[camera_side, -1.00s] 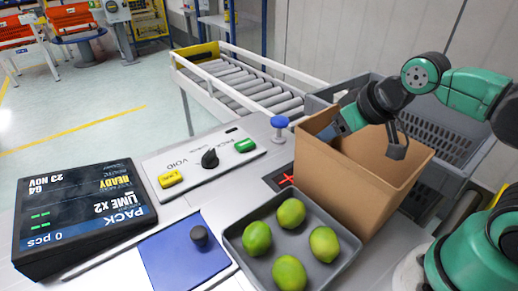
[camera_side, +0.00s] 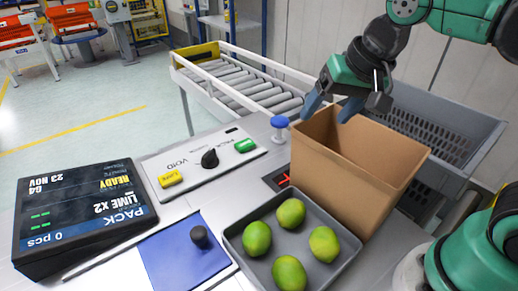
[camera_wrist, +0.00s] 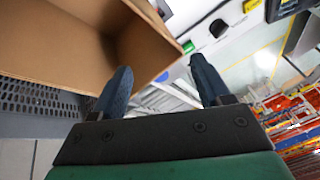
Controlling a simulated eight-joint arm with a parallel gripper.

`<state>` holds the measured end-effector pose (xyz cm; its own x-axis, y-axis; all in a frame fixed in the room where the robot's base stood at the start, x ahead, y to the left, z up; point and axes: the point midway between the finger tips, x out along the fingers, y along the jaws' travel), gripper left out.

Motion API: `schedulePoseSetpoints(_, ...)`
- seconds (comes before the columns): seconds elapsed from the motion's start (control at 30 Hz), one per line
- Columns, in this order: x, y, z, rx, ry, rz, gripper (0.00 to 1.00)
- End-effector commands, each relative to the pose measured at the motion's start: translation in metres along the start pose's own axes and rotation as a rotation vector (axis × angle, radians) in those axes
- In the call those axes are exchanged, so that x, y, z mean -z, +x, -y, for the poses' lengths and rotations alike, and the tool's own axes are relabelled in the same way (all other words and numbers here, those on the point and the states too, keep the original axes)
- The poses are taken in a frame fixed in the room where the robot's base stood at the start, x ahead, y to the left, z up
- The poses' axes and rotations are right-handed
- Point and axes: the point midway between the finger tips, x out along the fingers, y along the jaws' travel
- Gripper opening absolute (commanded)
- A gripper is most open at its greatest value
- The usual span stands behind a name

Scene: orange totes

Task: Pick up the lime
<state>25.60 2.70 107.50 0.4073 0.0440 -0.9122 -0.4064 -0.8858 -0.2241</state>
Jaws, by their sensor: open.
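Several green limes sit in a dark grey tray (camera_side: 232,240) at the front of the bench in the side view. The nearest one to the box is a lime (camera_side: 291,212); another lime (camera_side: 324,243) is at the right, one lime (camera_side: 257,238) at the left and one lime (camera_side: 289,273) at the front. My gripper (camera_side: 329,108) is open and empty, above the far left rim of the cardboard box (camera_side: 345,180), well away from the tray. In the wrist view my gripper (camera_wrist: 163,82) shows spread fingers with nothing between them. No lime shows in the wrist view.
The cardboard box stands open right behind the tray; its inside also shows in the wrist view (camera_wrist: 60,40). A grey crate (camera_side: 440,125) is behind it. A control panel (camera_side: 205,160), a display (camera_side: 80,215) and a blue plate (camera_side: 185,260) lie left. A roller conveyor (camera_side: 245,85) is behind.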

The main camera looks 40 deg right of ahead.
Motion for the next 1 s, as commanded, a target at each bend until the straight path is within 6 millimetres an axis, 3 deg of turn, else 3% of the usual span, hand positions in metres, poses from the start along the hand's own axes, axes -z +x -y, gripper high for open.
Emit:
schedulePoseSetpoints(0.2,-0.016,0.001,0.028,-0.157,0.537,0.177,0.7)
schedulePoseSetpoints(0.47,-0.035,0.0,0.052,-0.429,1.055,0.212,0.7)
schedulePoseSetpoints(0.8,-0.067,0.086,0.029,-0.427,1.065,0.209,0.7)
schedulePoseSetpoints(1.0,-0.075,0.11,0.023,-0.426,1.065,0.209,0.7)
